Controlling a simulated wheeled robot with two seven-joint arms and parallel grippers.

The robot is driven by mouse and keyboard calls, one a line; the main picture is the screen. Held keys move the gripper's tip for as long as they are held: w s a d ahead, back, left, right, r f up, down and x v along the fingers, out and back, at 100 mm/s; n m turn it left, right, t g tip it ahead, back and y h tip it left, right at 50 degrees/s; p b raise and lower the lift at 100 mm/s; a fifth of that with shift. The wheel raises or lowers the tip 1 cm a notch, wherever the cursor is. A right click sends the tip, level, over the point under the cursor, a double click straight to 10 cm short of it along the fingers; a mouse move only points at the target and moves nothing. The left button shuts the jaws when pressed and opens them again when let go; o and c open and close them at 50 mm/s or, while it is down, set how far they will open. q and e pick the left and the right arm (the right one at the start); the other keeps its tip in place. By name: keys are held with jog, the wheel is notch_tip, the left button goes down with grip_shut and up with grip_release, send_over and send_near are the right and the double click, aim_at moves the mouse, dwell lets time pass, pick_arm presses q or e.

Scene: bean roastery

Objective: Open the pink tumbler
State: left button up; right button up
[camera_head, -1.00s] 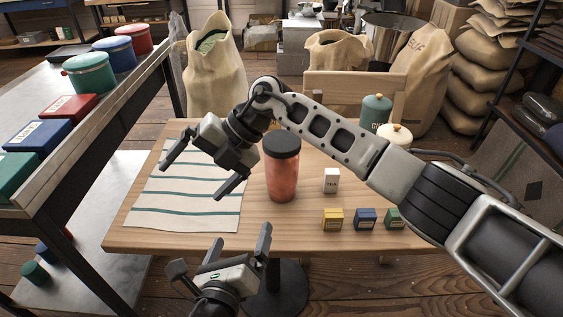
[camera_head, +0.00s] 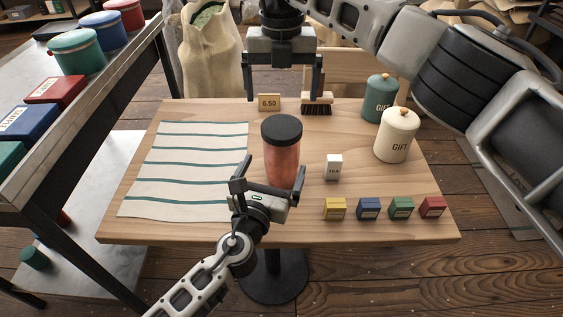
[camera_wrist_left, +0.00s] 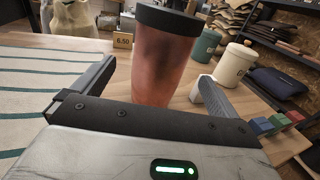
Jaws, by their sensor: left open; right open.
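The pink tumbler (camera_head: 282,160) stands upright on the wooden table, with its black lid (camera_head: 282,130) on. In the left wrist view the tumbler (camera_wrist_left: 162,65) rises in front of my left gripper, its lid (camera_wrist_left: 170,20) cut by the top edge. My left gripper (camera_head: 268,172) is open low at the tumbler's near side, with a finger on either side of it in the wrist view; I cannot tell whether they touch it. My right gripper (camera_head: 284,95) is open and empty, pointing down above and behind the tumbler, apart from the lid.
A striped cloth (camera_head: 190,165) lies left of the tumbler. A white box (camera_head: 333,167), small coloured boxes (camera_head: 368,208) and two gift canisters (camera_head: 397,135) stand right. A price sign (camera_head: 269,102) and a brush (camera_head: 317,104) are behind.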

aim_at(281, 126)
pick_arm(q)
jog(key=x, duration=0.7)
jog(key=shift+w+f, duration=0.1)
jog(key=c, duration=2)
jog(key=shift+o, duration=0.2)
pick_arm(e)
jog(key=m, duration=0.6)
jog(key=shift+m, duration=0.3)
jog(key=m, duration=0.6)
jog(key=shift+f+m, duration=0.1)
jog(key=shift+m, duration=0.3)
jog(key=shift+f, duration=3.95)
